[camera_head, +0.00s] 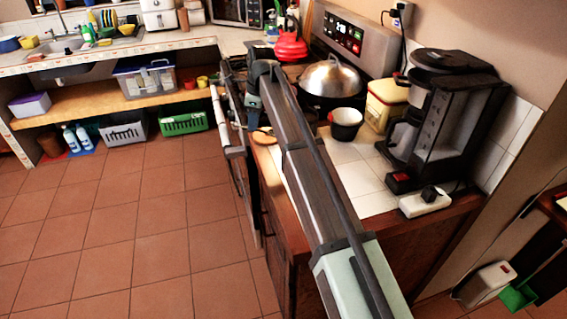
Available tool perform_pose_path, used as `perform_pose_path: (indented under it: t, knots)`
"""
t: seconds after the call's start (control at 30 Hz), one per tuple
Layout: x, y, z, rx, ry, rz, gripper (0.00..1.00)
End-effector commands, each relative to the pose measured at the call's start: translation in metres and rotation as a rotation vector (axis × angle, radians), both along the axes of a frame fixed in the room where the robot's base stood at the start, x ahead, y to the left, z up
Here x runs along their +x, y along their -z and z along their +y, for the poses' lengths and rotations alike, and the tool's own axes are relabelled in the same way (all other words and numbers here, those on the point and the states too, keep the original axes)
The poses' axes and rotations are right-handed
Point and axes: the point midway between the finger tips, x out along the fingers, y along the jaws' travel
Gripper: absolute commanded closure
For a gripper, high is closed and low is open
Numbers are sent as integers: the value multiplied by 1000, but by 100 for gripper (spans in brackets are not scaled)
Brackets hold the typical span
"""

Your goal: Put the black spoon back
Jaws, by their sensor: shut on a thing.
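I cannot make out a black spoon in this view. My arm reaches from the bottom right up over the counter (358,177) and bends down at a dark joint near the stove. My gripper's fingers do not show; the arm hides that area, so what they hold cannot be seen. A small round wooden piece (264,137) lies at the counter's left edge, beside my arm.
A sink (75,52) is at the far left. The tiled floor (140,240) is clear.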

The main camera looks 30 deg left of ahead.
Motion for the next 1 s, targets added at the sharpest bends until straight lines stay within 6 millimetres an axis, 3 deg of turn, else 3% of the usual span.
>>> perform_pose_path:
  t: [0.03,0.17,0.37,0.63,1.0]
  knots:
    - [-6,3,-11,-7,-4,-2,100]
    - [-6,6,-23,-38,-34,-13,100]
    - [-6,16,-22,-68,-54,-24,100]
    - [-6,58,-23,-68,-53,-23,100]
    - [-6,92,-23,-67,-53,-24,100]
